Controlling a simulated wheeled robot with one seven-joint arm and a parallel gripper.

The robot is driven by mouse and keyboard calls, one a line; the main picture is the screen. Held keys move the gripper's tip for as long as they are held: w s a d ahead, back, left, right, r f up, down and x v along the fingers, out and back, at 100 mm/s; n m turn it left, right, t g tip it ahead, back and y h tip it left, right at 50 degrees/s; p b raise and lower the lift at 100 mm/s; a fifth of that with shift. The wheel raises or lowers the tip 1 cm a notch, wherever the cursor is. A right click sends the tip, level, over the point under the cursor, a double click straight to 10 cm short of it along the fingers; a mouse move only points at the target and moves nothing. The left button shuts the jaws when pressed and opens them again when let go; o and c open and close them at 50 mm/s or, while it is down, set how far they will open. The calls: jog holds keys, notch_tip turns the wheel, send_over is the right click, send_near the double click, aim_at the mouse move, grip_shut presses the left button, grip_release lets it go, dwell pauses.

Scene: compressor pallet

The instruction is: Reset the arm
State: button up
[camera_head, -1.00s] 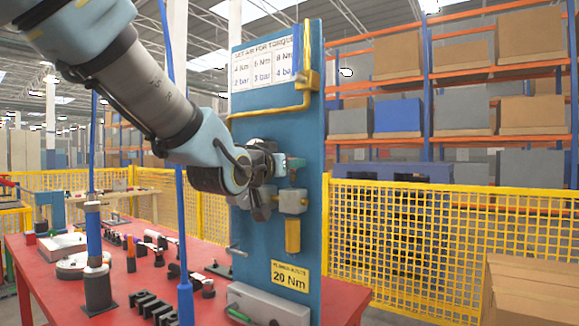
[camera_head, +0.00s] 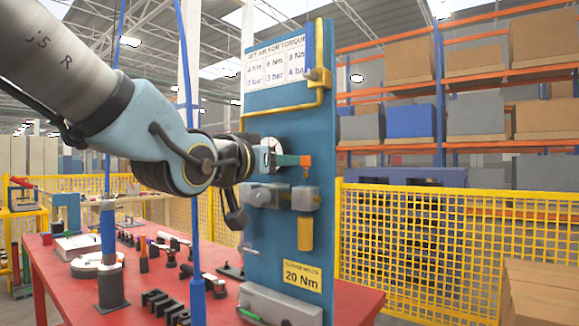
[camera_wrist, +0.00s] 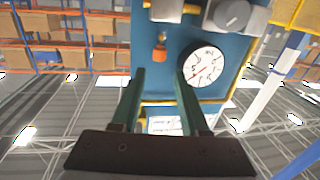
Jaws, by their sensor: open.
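My gripper (camera_head: 284,160) is in front of the upright blue panel (camera_head: 270,226) in the head view, side-on, at gauge height. In the wrist view its two dark green fingers (camera_wrist: 163,75) are spread apart with nothing between them. A round white pressure gauge (camera_wrist: 203,64) lies just right of the fingers there, and a small orange part (camera_wrist: 160,53) shows beyond the gap. In the head view the gauge (camera_head: 272,145) is partly hidden by my gripper, and the orange part (camera_head: 305,160) is just right of the fingers. I cannot tell whether the fingers touch anything.
Grey regulator blocks (camera_head: 305,199) with a yellow bowl (camera_head: 305,233) sit below my gripper. A yellow pipe (camera_head: 318,50) runs on the panel above. The red table (camera_head: 70,297) holds several small parts and a blue-topped post (camera_head: 108,235). Yellow mesh fencing (camera_head: 400,240) stands behind.

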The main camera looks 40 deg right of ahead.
jog(key=shift+s+a, duration=0.2)
jog(key=shift+a, duration=0.2)
jog(key=w+a+f+n+y+p, duration=0.5)
jog(key=w+a+f+y, duration=0.6)
jog(key=w+a+f, duration=0.55)
jog(key=s+a+f+n+g+y+p, duration=0.1)
jog(key=s+a+f+n+g, duration=0.1)
jog(key=a+f, duration=0.2)
jog(key=s+a+f+n+g+y, duration=0.2)
jog(key=s+a+f, duration=0.1)
jog(key=a, duration=0.8)
jog(key=s+a+f+n+g+y+p, duration=0.1)
jog(key=s+a+f+n+g+y, duration=0.1)
jog(key=a+f, duration=0.3)
jog(key=s+a, duration=0.1)
jog(key=a, duration=0.2)
jog(key=shift+n+p, duration=0.3)
jog(key=shift+p, duration=0.05)
jog(key=shift+d, duration=0.15)
